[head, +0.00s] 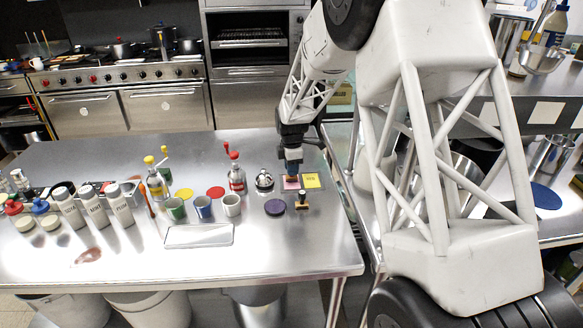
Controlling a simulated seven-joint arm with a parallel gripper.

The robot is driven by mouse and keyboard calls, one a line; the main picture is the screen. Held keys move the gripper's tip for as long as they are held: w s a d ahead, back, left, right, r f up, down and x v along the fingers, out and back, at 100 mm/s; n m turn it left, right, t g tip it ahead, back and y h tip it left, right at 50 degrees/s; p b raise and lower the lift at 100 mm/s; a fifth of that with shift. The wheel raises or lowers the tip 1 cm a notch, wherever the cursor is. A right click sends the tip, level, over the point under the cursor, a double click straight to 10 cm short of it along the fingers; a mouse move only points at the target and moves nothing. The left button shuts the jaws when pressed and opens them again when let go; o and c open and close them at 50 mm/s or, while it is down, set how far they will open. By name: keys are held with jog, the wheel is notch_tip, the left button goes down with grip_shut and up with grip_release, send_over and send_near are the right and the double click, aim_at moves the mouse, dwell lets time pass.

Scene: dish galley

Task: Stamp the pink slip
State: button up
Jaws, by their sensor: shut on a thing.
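My gripper (291,167) points down over the right part of the steel table. It is shut on a small stamp (291,178), of which only a brownish-orange base shows; the jaws hide the rest. The pink slip (291,185) lies directly below, partly covered by the stamp. I cannot tell whether the stamp touches it. A yellow slip (312,181) lies just to the right. A second stamp (302,200), with a dark handle and wooden base, stands in front of the slips. A dark purple round pad (275,207) lies to its left.
A silver bell (264,180) stands left of the slips. White labelled bottles (95,208) stand at the far left. The table's front right is clear.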

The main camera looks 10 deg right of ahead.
jog(key=shift+f, duration=0.55)
dwell(1.0)
jog(key=shift+r, duration=0.1)
jog(key=shift+r, duration=3.45)
